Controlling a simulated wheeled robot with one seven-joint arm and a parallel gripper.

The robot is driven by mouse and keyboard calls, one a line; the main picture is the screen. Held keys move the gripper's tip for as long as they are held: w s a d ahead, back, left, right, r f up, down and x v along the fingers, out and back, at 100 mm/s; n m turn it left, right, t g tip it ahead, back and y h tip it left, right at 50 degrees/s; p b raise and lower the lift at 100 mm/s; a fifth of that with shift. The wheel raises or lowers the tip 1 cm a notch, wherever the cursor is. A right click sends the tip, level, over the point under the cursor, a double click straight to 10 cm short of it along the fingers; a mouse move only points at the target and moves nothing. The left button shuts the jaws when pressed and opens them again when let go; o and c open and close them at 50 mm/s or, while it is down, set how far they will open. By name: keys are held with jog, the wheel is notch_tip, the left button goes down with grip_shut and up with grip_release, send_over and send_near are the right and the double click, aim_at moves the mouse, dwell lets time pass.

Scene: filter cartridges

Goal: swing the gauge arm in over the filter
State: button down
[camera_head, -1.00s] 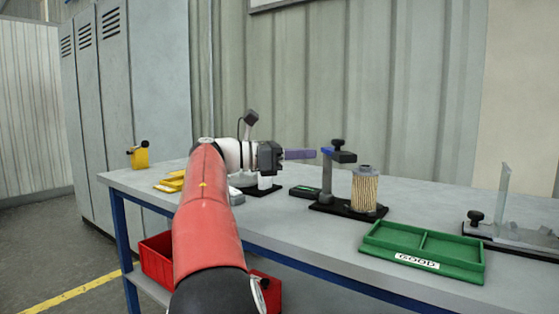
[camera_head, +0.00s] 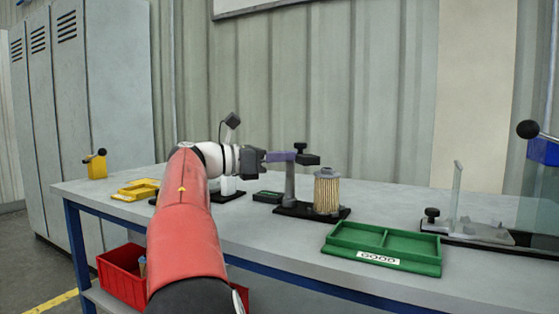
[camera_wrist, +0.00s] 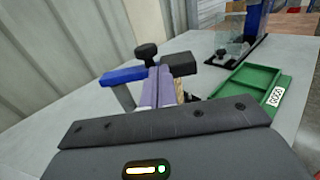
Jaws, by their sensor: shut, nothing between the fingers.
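The gauge stand (camera_head: 290,182) rises from a black base on the bench, with a black knob on top. Its gauge arm (camera_head: 308,160) has a black block at its right end, just left of the filter's top; a blue end (camera_wrist: 122,76) shows in the wrist view. The filter (camera_head: 327,194), a tan pleated cartridge, stands upright on the same base, mostly hidden in the wrist view. My gripper (camera_head: 292,156) is shut and empty, its purple fingers (camera_wrist: 158,90) at the gauge arm's near side. I cannot tell whether they touch it.
A green tray marked GOOD (camera_head: 385,238) lies in front right. A clear-plated fixture (camera_head: 470,230) stands further right. A red bin (camera_head: 122,272) is below the bench.

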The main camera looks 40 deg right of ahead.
aim_at(310, 155)
jog(key=s+d+n+t+b, duration=0.1)
jog(key=n+t, duration=0.1)
jog(key=t, duration=0.1)
jog(key=s+d+n+t+b, duration=0.1)
jog(key=d+n+t, duration=0.1)
jog(key=t, duration=0.2)
jog(key=s+d+n+t+b, duration=0.1)
jog(key=n+t, duration=0.1)
jog(key=t, duration=0.1)
jog(key=shift+s+d+n+t, duration=0.2)
jog(key=shift+n+t, duration=0.1)
jog(key=shift+d+p, duration=0.3)
jog(key=shift+d, duration=0.35)
